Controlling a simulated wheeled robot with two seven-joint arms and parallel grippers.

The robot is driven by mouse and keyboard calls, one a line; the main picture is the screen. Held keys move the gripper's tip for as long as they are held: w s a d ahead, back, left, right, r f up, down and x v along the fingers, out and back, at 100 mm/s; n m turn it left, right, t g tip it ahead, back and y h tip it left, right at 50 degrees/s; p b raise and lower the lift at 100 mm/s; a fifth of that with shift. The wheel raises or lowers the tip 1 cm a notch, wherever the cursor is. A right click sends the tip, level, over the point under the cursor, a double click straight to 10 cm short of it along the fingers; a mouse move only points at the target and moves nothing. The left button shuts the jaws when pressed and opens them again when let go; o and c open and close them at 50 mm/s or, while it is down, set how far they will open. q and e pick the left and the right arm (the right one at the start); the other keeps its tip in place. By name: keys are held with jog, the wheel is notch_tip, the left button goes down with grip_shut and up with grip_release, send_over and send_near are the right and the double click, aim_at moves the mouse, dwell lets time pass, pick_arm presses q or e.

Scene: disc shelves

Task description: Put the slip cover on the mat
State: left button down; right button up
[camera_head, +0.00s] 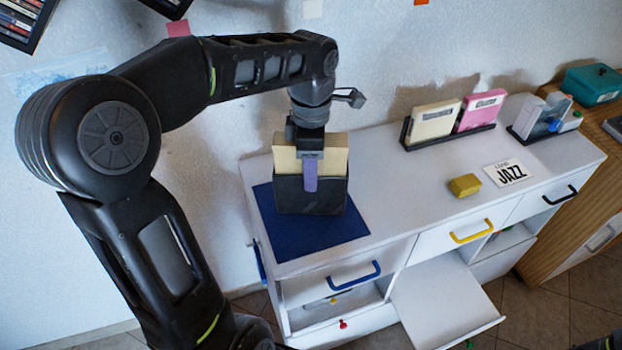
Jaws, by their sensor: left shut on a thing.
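The slip cover (336,152) is a cream upright slab. Its lower part is inside or behind a black box-like part (328,196); I cannot tell which. A purple strip (310,176) runs down the front below my gripper. My left gripper (310,156) comes down from above and is shut at the top edge of the slip cover. The dark blue mat (282,238) lies on the left end of the white cabinet top. The black part stands over the mat; contact at its base is hard to tell.
A black rack (411,146) at the back holds a cream case (433,123) and a pink case (482,110). A yellow block (464,185) and a JAZZ card (507,173) lie on the right. The cabinet top between mat and block is clear.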

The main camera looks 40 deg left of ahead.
pick_arm(q)
notch_tip(320, 180, down, 4)
jog(key=shift+r, duration=0.25)
jog(key=shift+f, duration=0.15)
jog(key=c, duration=1.1)
grip_release()
jog(key=shift+f, duration=0.15)
jog(key=o, duration=0.4)
jog(key=shift+o, duration=0.2)
